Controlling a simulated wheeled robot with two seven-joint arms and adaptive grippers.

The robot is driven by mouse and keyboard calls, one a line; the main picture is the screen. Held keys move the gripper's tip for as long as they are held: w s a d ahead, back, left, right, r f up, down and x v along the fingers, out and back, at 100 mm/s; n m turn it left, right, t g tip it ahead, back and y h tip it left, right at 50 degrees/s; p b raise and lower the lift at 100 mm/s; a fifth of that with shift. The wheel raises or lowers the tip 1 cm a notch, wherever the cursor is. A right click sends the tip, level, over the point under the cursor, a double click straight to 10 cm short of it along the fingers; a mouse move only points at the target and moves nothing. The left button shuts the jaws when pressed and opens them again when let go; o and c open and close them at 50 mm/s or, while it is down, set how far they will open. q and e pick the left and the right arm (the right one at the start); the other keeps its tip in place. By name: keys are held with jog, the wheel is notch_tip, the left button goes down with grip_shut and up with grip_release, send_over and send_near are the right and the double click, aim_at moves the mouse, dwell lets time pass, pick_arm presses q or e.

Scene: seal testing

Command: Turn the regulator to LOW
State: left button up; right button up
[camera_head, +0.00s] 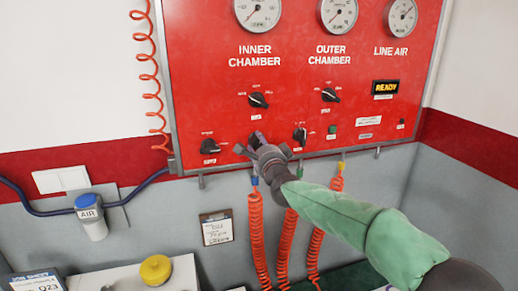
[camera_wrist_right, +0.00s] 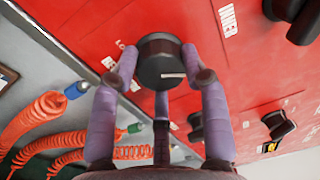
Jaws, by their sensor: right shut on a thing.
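The red test panel (camera_head: 210,70) fills the upper middle of the head view. My right gripper (camera_head: 258,148) is at the panel's lower edge. The wrist view shows its purple fingers (camera_wrist_right: 160,68) closed around a round black knob (camera_wrist_right: 162,50), which I take for the regulator. A short white mark shows on the knob's face near its lower right. Its scale is largely hidden, so I cannot read the setting. In the head view the gripper covers this knob. My left gripper is not in view.
Other black knobs stand near: lower left (camera_head: 209,146), under INNER CHAMBER (camera_head: 258,100), under OUTER CHAMBER (camera_head: 330,95) and just right of the gripper (camera_head: 300,135). Coiled orange hoses (camera_head: 258,235) hang below. A display (camera_head: 386,87) reads READY. A yellow knob (camera_head: 156,269) sits lower left.

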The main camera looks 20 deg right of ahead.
jog(key=n, duration=0.3)
jog(key=shift+d+f+n, duration=0.1)
jog(key=shift+f+n, duration=0.05)
jog(key=shift+n, duration=0.25)
jog(key=n, duration=0.4)
jog(key=shift+n+y, duration=0.3)
jog(key=shift+n, duration=0.1)
jog(key=n, duration=0.4)
jog(key=shift+r+n+y+p, duration=0.25)
jog(key=shift+n+y+p, duration=0.05)
jog(key=shift+n+p, duration=0.1)
jog(key=n+p, duration=0.1)
jog(key=n, duration=0.2)
jog(key=shift+r+n, duration=0.15)
jog(key=shift+n, duration=0.25)
jog(key=n+p, duration=0.3)
jog(key=n, duration=0.3)
jog(key=n+p, duration=0.4)
jog(key=n, duration=0.3)
jog(key=shift+r+n+g, duration=0.2)
jog(key=shift+n+g, duration=0.1)
jog(key=shift+g, duration=0.1)
jog(key=shift+f+n+p, duration=0.1)
jog(key=shift+n+p, duration=0.9)
jog(key=shift+n, duration=0.5)
